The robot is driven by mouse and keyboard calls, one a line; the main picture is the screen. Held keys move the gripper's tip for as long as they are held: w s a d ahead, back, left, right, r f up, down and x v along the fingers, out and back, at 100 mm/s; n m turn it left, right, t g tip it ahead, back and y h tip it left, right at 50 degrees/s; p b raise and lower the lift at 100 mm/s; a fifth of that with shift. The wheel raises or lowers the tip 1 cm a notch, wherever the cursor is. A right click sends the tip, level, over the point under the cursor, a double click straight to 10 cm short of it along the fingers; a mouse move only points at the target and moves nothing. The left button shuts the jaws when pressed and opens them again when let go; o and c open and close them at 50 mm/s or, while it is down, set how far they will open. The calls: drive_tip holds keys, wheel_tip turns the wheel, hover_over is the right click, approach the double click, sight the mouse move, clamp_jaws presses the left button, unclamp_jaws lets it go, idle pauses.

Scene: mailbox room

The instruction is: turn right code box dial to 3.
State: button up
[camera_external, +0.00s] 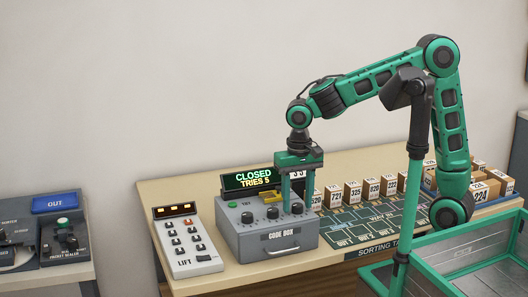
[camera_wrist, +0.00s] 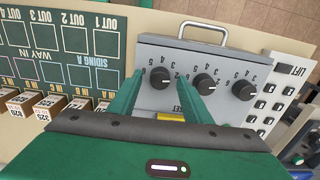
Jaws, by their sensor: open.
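The grey code box (camera_external: 265,236) sits on the table with three black dials on its sloped top and a drawer handle in front. Its sign (camera_external: 250,179) reads CLOSED, TRIES 5. The right dial (camera_external: 297,208) shows at the left in the flipped wrist view (camera_wrist: 159,77). My gripper (camera_external: 297,202) points down over this dial. In the wrist view, my open fingers (camera_wrist: 158,82) stand on either side of it; I cannot tell if they touch it. The dial's exact setting is unclear. The middle dial (camera_wrist: 205,83) is just outside one finger.
A lift panel (camera_external: 186,243) with buttons stands left of the code box. To the right are a green sorting board (camera_external: 370,222) and several numbered boxes (camera_external: 352,192). A yellow part (camera_external: 271,197) sits at the code box's back. A green-framed bin (camera_external: 470,255) stands at front right.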

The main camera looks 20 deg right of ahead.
drive_tip(key=shift+f, duration=0.2)
drive_tip(key=c, duration=1.1)
drive_tip(key=shift+o, duration=0.2)
drive_tip(key=shift+n, duration=0.4)
drive_tip(key=n, duration=0.3)
drive_tip(key=shift+n, duration=2)
